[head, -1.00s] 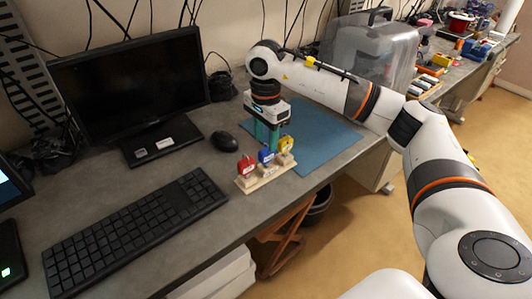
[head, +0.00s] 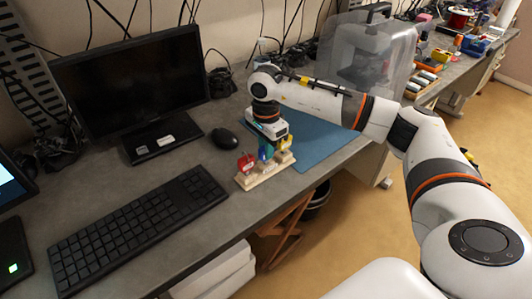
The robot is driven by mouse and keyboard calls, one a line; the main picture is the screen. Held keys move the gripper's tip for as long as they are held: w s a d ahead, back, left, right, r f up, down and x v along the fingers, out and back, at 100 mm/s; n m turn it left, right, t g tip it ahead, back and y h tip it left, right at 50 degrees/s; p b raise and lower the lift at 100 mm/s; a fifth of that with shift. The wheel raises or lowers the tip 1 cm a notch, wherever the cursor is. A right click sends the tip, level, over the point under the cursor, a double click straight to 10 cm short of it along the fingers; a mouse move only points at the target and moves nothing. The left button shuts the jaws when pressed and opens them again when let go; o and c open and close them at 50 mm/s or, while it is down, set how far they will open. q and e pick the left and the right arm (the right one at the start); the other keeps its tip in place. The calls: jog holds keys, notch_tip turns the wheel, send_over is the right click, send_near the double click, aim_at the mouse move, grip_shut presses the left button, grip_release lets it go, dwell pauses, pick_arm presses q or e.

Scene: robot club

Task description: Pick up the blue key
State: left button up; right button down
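A small wooden stand (head: 262,178) on the desk holds a red key (head: 246,164), a blue key (head: 265,153) and a yellow key (head: 285,144) in a row. The blue key is in the middle and partly hidden by my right gripper (head: 267,147). This gripper points down, with its teal fingers at the blue key, and also covers part of the yellow key. Whether the fingers are apart or closed on the blue key is not clear. My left gripper is out of view.
A black keyboard (head: 140,228) and mouse (head: 224,139) lie left of the stand, with a monitor (head: 130,85) behind. A blue mat (head: 320,140) lies to the right, near a clear case (head: 368,55). The desk's front edge is close to the stand.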

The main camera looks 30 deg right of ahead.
notch_tip(320, 180, up, 9)
jog(key=shift+r+b, duration=0.1)
jog(key=shift+b, duration=0.85)
jog(key=shift+r, duration=0.45)
jog(key=c, duration=2)
grip_release()
grip_shut()
jog(key=shift+f, duration=0.1)
